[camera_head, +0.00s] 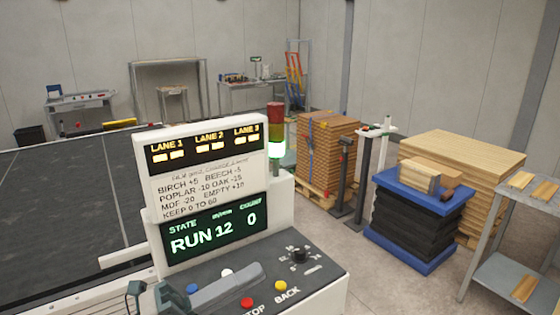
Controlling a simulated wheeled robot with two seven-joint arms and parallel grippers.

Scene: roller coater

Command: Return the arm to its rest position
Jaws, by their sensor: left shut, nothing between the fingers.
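My left gripper (238,283) reaches in from the bottom left, low over the control panel (322,283). Its grey fingers are shut and empty, pointing right between the panel's buttons; whether they touch the panel I cannot tell. A black knob (299,256) is further right. The green display (214,235) reads RUN, 12 and 0. My right gripper is out of view.
A lane board (208,165) stands above the display, beside a signal tower (275,130) lit green. A dark conveyor bed (60,205) lies left. Stacked boards (325,150), a blue-and-black lift table (412,225) and a grey shelf (515,245) stand right, with open floor between.

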